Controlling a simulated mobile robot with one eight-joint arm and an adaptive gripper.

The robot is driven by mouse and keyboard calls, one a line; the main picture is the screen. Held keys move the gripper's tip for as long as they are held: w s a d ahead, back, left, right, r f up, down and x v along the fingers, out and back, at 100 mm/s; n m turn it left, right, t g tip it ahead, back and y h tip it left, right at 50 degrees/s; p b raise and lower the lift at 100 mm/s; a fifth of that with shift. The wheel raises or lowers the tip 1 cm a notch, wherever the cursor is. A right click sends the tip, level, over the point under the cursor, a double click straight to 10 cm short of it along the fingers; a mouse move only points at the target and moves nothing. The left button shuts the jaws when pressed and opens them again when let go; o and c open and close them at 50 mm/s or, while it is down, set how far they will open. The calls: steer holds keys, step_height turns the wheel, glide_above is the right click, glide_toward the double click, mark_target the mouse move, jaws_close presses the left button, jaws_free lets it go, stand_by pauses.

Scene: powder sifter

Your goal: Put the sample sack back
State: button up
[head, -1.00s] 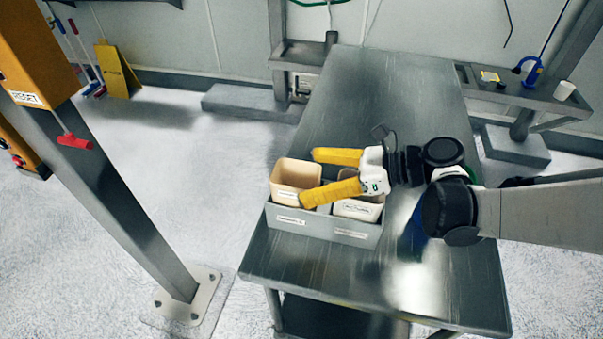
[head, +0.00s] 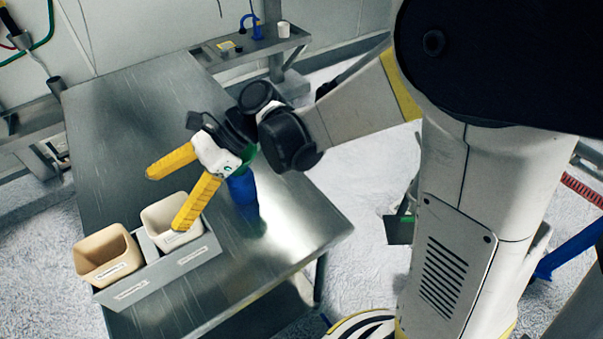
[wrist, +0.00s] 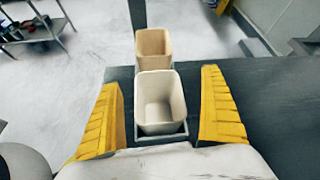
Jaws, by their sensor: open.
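Two square, open-topped containers sit side by side in a grey holder (head: 190,262) on the metal table. One is tan (head: 100,250), the other off-white (head: 160,214). Their labels are too small to read, and I cannot tell which is the sample sack. My gripper (head: 166,197) is open, its yellow fingers spread and empty. In the head view one finger overlaps the off-white container. In the wrist view the off-white container (wrist: 160,104) lies between my fingers (wrist: 160,80), a gap on each side, and looks empty. The tan one (wrist: 153,46) is farther off.
The metal table (head: 130,115) is mostly clear behind the holder. A blue object (head: 243,190) stands on the table, partly hidden by my gripper. A side shelf (head: 262,42) at the back holds a white cup (head: 283,29) and a blue item.

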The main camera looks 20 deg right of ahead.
steer(key=s+d+n+t+h, duration=0.2)
steer(key=d+n+t+h, duration=0.1)
steer(key=d, duration=0.7)
steer(key=s+d+r+n+t+h, duration=0.1)
steer(key=d+n+h, duration=0.4)
steer(key=d, duration=0.5)
steer(key=s+d+n+t+h, duration=0.3)
steer(key=d+n+t, duration=0.2)
steer(key=d, duration=0.5)
steer(key=shift+s+r+n+h, duration=0.2)
steer(key=shift+s+n+h, duration=0.05)
steer(key=shift+n+h, duration=0.15)
